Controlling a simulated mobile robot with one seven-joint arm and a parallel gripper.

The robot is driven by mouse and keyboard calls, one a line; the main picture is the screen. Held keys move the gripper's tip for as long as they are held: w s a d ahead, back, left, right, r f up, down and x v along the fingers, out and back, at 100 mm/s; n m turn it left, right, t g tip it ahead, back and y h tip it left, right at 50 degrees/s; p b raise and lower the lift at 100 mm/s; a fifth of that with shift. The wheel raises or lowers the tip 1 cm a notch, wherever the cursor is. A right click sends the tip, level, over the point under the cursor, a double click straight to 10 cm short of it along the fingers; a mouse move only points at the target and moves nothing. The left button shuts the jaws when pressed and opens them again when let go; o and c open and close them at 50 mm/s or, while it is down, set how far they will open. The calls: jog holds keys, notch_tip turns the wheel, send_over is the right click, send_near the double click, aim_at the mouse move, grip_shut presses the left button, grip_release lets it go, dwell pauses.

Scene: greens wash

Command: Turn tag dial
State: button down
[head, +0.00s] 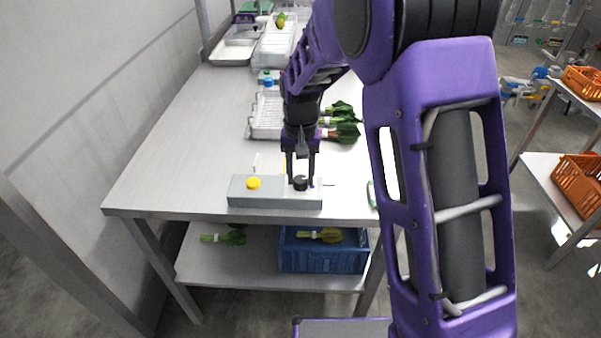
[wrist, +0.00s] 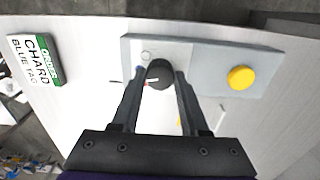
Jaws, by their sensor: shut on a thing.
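The tag dial is a black round knob (head: 300,183) on the right part of a grey control box (head: 240,200) at the table's front edge. In the wrist view the dial (wrist: 159,74) shows a white and red mark on its lower left side. A yellow button (head: 253,184) sits on the same box, left of the dial in the head view. My gripper (head: 301,180) points down with its fingers on either side of the dial, shut on it. An order sign (wrist: 37,61) in the wrist view reads "CHARD BLUE TAG".
Leafy bunches (head: 343,122) and a white rack (head: 267,118) lie farther back on the table (head: 170,150). A blue crate (head: 320,258) stands on the lower shelf. The table's left part is clear. Orange crates (head: 579,180) are at the right.

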aim_at(301, 179)
jog(key=n+p, duration=0.1)
jog(key=n, duration=0.6)
dwell(0.6)
jog(key=shift+c, duration=2.1)
grip_release()
notch_tip(301, 179, up, 18)
jog(key=p, duration=0.1)
jog(key=shift+f, duration=0.25)
